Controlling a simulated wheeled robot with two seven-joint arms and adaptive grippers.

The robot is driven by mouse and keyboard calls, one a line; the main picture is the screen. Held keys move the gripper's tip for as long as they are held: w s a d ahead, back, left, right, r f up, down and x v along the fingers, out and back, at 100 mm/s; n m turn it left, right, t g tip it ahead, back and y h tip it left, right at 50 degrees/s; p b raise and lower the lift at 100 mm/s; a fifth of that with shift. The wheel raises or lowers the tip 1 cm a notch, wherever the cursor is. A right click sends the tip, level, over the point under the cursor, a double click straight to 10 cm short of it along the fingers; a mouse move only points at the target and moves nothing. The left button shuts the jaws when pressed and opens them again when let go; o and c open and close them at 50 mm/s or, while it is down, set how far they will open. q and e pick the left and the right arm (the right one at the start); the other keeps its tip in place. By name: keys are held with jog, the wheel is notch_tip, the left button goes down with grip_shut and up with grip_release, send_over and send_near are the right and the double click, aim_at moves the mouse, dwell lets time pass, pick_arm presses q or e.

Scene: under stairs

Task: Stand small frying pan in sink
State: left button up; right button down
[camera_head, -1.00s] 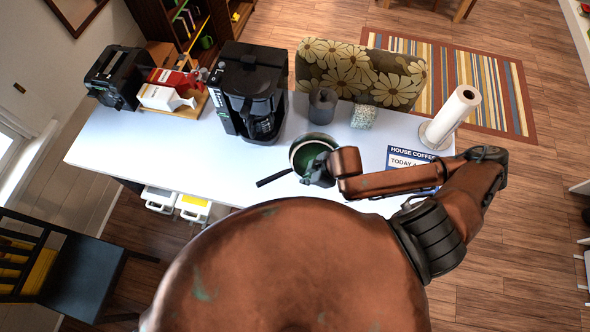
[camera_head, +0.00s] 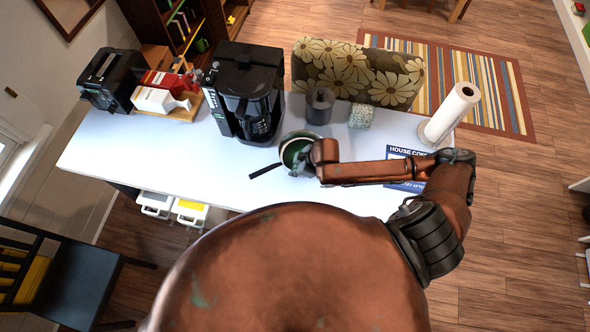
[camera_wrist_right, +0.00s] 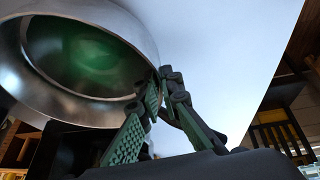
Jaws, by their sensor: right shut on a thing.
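The small frying pan (camera_head: 299,138) is a round metal pan, green inside, with a dark handle (camera_head: 264,171) pointing left. It is over the white table in front of the coffee maker. My right gripper (camera_head: 299,166) is shut on its near rim. In the right wrist view the pan (camera_wrist_right: 142,35) looms large at upper left, and the green-padded fingers (camera_wrist_right: 148,112) meet its rim. Whether the pan touches the table is unclear. No sink shows in these views. My left gripper is not in view.
The white table (camera_head: 190,160) holds a black coffee maker (camera_head: 240,85), a dark cylinder (camera_head: 320,105), a patterned block (camera_head: 361,116), a paper towel roll (camera_head: 455,108) and a coffee sign (camera_head: 400,153). A chair (camera_head: 70,275) stands at lower left.

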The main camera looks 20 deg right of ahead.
jog(key=shift+f, duration=0.15)
jog(key=c, duration=2.5)
grip_release()
jog(key=shift+f, duration=0.15)
jog(key=shift+c, duration=0.2)
jog(key=o, duration=0.4)
